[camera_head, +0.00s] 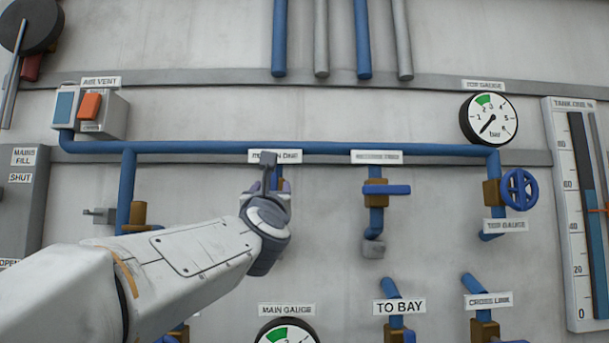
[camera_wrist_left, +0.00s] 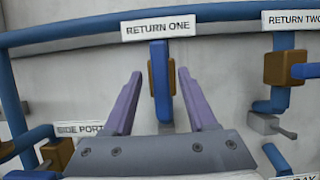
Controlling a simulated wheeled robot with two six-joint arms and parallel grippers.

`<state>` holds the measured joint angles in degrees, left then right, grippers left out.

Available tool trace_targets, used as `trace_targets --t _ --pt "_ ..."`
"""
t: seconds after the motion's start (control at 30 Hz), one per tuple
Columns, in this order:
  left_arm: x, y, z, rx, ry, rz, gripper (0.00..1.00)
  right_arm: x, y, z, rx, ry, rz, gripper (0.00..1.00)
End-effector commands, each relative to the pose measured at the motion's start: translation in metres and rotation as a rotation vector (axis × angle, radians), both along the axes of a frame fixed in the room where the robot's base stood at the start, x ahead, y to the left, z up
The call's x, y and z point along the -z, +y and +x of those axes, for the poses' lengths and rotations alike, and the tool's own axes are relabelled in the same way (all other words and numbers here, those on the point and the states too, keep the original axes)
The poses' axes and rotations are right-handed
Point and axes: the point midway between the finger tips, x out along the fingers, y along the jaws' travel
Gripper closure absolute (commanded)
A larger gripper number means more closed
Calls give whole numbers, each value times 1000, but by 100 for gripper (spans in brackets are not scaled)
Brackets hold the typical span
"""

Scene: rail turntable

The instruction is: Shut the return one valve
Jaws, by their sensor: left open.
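The return one valve is in the left wrist view, under its "RETURN ONE" label (camera_wrist_left: 158,27). It has a brown body (camera_wrist_left: 152,80) and a blue lever (camera_wrist_left: 161,85) standing upright, in line with the pipe run. My left gripper (camera_wrist_left: 160,73) is open, with one purple finger on each side of the lever. Gaps show between the fingers and the lever; I cannot tell how deep the fingers reach. In the head view my left gripper (camera_head: 272,182) covers most of this valve and part of its label. My right gripper is not in view.
The return two valve (camera_head: 376,190) stands to the right, its blue lever crosswise. A blue header pipe (camera_head: 220,148) runs above. The side port label (camera_wrist_left: 80,129) is at lower left. The main gauge (camera_head: 287,334) and to bay valve (camera_head: 396,330) are below.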

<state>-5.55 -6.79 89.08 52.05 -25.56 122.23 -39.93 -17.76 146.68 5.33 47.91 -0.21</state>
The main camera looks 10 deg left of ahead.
Motion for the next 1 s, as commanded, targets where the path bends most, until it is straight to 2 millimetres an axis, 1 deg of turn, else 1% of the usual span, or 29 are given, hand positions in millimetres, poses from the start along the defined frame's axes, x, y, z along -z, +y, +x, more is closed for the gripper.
trace_targets --t 0.03,0.2,0.3,0.53,0.57,0.6,0.67,0.7,0.77,0.8,0.87,1.0 --pt "-7 3 8 -2 2 0 43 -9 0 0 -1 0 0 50" --pt "-11 6 23 1 2 1 43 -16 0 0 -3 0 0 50" --pt "-11 7 26 1 1 0 43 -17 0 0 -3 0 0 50" --pt "-11 7 26 1 1 0 43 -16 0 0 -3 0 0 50" --pt "-11 7 26 1 1 0 46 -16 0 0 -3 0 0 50" --pt "-11 7 26 1 1 0 62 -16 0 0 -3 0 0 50" --pt "-11 7 26 1 1 0 85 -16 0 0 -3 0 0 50" --pt "-11 7 26 1 1 0 100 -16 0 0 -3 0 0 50" --pt "-11 7 26 1 1 0 100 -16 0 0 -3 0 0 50" --pt "-11 18 26 -7 2 2 100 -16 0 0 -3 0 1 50" --pt "-11 11 26 -2 0 1 100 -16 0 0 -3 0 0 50" --pt "-10 9 26 -1 4 13 100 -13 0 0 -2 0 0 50"
